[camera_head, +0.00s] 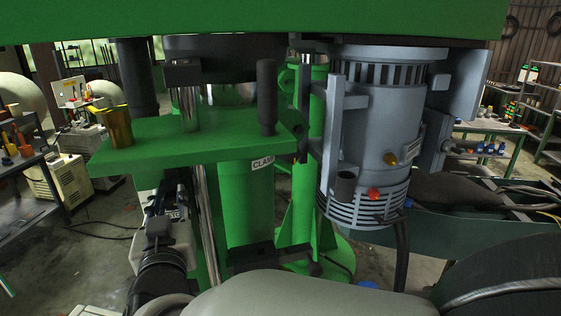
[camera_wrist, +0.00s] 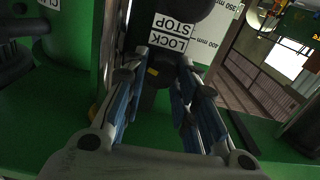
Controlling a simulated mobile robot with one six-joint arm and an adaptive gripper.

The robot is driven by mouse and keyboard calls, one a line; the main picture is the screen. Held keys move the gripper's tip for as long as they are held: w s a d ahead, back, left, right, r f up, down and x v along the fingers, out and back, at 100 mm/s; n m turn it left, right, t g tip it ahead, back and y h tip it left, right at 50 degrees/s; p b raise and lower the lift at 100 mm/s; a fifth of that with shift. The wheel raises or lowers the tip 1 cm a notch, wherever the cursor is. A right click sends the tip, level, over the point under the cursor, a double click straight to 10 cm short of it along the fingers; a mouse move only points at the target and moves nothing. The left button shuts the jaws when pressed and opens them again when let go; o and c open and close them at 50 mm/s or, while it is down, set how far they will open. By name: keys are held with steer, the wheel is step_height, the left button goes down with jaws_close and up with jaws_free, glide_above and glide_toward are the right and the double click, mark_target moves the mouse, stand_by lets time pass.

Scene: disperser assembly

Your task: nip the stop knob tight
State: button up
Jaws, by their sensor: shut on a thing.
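In the head view my gripper (camera_head: 168,203) is low at left, by the green column under the green bracket (camera_head: 190,138). I cannot make out the knob there.
A bright vertical rod (camera_head: 207,230) stands close right of my gripper. A dark lever (camera_head: 267,97) rises from the bracket, with a CLAMP label (camera_head: 262,163) below. The grey motor (camera_head: 375,120) hangs at right. A height scale (camera_wrist: 214,35) is beside the labels.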

steer(key=m+b, duration=0.3)
steer(key=m, duration=0.1)
steer(key=shift+d+b, duration=0.1)
steer(key=shift+b, duration=0.25)
steer(key=shift+w+m+b, duration=0.1)
steer(key=shift+m+b, duration=1.1)
steer(key=shift+m, duration=0.6)
steer(key=shift+r+m, duration=0.15)
steer(key=shift+m, duration=0.15)
steer(key=o, duration=1)
steer(key=shift+o, duration=0.2)
